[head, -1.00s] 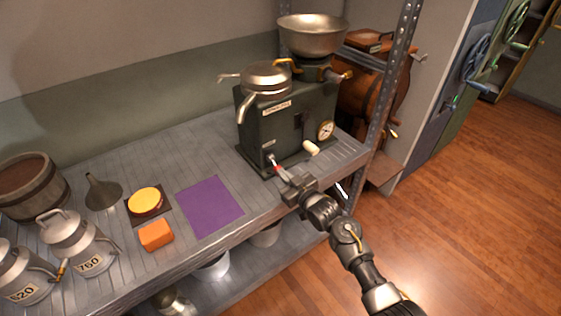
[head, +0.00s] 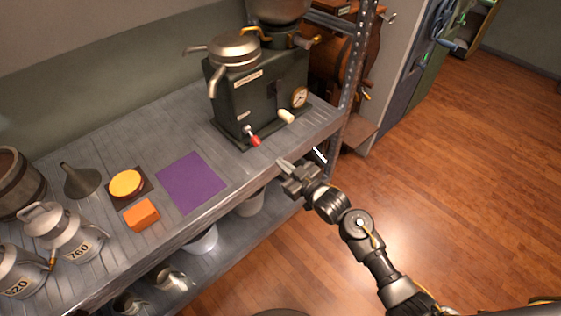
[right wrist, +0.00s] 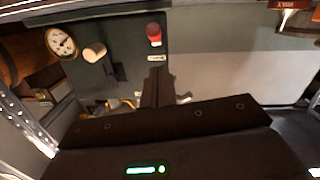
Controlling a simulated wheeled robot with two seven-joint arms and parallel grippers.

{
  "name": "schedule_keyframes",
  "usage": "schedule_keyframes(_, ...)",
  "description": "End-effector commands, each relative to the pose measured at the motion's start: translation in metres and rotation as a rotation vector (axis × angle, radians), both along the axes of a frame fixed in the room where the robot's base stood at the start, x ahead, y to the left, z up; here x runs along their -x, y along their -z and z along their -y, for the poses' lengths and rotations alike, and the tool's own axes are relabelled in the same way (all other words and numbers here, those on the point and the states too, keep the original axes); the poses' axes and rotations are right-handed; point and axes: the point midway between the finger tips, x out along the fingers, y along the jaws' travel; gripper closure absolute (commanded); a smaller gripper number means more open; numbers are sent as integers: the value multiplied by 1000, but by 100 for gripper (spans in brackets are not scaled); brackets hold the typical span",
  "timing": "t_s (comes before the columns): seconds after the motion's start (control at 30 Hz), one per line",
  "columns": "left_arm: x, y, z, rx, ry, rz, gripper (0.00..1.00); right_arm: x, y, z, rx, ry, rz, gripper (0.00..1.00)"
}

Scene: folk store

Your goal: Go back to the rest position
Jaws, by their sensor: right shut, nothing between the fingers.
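My right gripper (head: 285,165) is shut and empty. In the head view it hangs at the front edge of the metal shelf, apart from the dark green machine (head: 262,95). The machine has a small lever with a red knob (head: 255,141), a cream handle (head: 286,116) and a round gauge (head: 299,97). In the right wrist view the shut fingers (right wrist: 156,80) point toward the machine front, just below the red knob (right wrist: 154,31). The gauge (right wrist: 61,41) also shows there. My left gripper is not in view.
On the shelf (head: 120,140) are a purple mat (head: 192,182), an orange block (head: 141,214), a yellow round piece (head: 126,183), a funnel (head: 80,180), a barrel (head: 18,180) and milk cans (head: 70,235). Open wooden floor (head: 450,170) lies to the right.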

Motion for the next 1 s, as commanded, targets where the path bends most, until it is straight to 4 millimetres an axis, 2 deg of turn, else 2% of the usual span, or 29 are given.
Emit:
schedule_keyframes(0.47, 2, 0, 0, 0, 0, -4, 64, 0, 0, 0, 0, 0, 0, 100)
schedule_keyframes(0.57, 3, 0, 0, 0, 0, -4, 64, -4, 9, 4, 9, 20, -19, 100)
schedule_keyframes(0.67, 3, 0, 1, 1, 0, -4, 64, -10, 43, 19, 35, 66, -86, 100)
schedule_keyframes(0.77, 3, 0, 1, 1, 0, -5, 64, -7, 104, 44, 76, 135, -204, 100)
schedule_keyframes(0.8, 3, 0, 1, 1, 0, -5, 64, 0, 133, 56, 95, 165, -262, 100)
schedule_keyframes(0.87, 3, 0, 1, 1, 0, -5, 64, 15, 177, 74, 125, 209, -350, 100)
schedule_keyframes(0.9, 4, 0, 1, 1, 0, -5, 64, 28, 206, 86, 146, 236, -408, 100)
schedule_keyframes(0.97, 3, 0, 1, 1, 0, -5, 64, 51, 246, 104, 176, 275, -492, 100)
schedule_keyframes(1.0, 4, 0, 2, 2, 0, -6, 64, 69, 271, 115, 196, 299, -546, 100)
